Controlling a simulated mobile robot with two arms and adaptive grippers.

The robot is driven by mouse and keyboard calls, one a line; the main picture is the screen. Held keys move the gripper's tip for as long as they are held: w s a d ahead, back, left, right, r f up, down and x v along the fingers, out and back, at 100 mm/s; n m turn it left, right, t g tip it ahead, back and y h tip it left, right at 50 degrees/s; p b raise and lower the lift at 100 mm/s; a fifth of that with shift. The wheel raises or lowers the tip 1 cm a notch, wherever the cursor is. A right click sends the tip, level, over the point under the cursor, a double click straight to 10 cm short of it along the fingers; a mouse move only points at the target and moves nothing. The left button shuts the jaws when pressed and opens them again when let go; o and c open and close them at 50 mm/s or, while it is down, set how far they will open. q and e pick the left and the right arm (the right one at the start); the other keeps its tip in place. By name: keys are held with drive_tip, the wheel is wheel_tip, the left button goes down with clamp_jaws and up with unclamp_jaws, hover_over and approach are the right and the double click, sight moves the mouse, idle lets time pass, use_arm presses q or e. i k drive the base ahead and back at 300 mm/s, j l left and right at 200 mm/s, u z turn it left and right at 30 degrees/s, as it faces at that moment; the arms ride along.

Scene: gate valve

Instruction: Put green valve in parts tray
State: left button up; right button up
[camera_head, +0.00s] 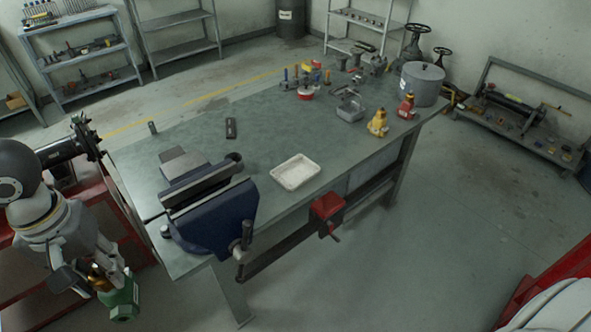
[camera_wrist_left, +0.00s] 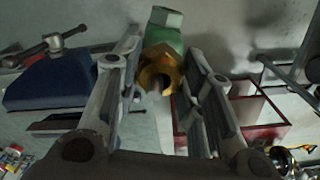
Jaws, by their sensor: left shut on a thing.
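A green valve (camera_head: 121,298) with a brass fitting is held by my left gripper (camera_head: 103,283) at the lower left, off the near left end of the workbench. In the left wrist view, the green valve (camera_wrist_left: 168,22) sits between the two fingers of my left gripper (camera_wrist_left: 163,72), with its open brass end (camera_wrist_left: 158,70) facing the camera. The gripper is shut on it. A shallow white tray (camera_head: 296,172) lies empty on the bench near its front edge. My right gripper is not in view.
A blue vise (camera_head: 215,222) stands at the bench's near corner, between the valve and the tray.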

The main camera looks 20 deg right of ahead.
sight(296, 175)
drive_tip(key=i+l+z, duration=0.1)
drive_tip(key=z, duration=0.35)
drive_tip(key=i+l+z, duration=0.1)
drive_tip(key=z, duration=0.35)
drive_tip(key=i+l+z, duration=0.15)
drive_tip(key=z, duration=0.3)
drive_tip(key=i+z, duration=0.1)
drive_tip(key=z, duration=0.35)
drive_tip(key=i+l+u, duration=0.15)
drive_tip(key=i, duration=0.2)
drive_tip(key=i+j+u, duration=0.1)
drive_tip(key=i+u, duration=0.15)
drive_tip(key=u, duration=0.25)
drive_tip(key=i+u, duration=0.2)
drive_tip(key=u, duration=0.3)
drive_tip(key=i+u, duration=0.15)
drive_tip(key=u, duration=0.15)
drive_tip(key=i+u, duration=0.15)
drive_tip(key=u, duration=0.2)
drive_tip(key=i, duration=0.2)
